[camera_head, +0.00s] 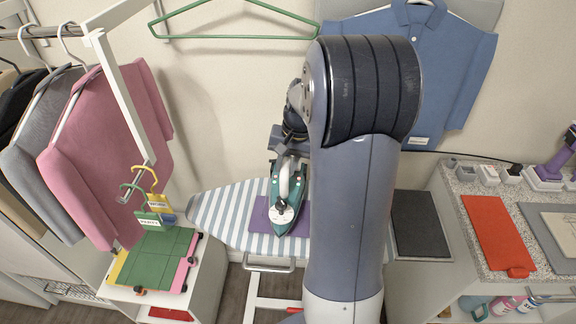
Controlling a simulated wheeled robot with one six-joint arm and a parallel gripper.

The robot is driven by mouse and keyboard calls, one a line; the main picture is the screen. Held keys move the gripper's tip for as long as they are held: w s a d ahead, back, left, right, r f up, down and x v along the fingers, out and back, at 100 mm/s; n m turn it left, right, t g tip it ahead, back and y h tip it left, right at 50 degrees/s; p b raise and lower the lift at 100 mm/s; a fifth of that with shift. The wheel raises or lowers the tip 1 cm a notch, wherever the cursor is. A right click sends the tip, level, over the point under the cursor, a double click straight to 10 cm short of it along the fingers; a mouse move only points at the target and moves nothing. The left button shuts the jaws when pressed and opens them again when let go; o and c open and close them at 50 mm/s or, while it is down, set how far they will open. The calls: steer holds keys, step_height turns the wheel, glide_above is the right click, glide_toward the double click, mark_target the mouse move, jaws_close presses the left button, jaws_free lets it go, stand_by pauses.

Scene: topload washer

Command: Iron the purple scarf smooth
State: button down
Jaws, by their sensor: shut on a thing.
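The purple scarf (262,218) lies flat on the blue-and-white striped ironing board (215,212). Its right part is hidden behind my arm. A green iron (279,218) with a light grey handle sits over the scarf, its tip pointing towards the front. My gripper (289,166) is at the back of the iron and shut on its handle; my arm hides part of the fingers. I cannot tell whether the iron's plate presses on the scarf or is just above it.
A dark grey pad (420,225) lies right of the board. A counter at the right holds a red cloth (497,233). At the left, a small cabinet carries a green folding board (158,258), beside a rail of hanging clothes (105,150). A blue shirt (440,65) hangs on the wall.

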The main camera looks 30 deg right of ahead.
steer(key=shift+r+p, duration=1.4)
steer(key=shift+r, duration=0.9)
steer(key=shift+f, duration=0.1)
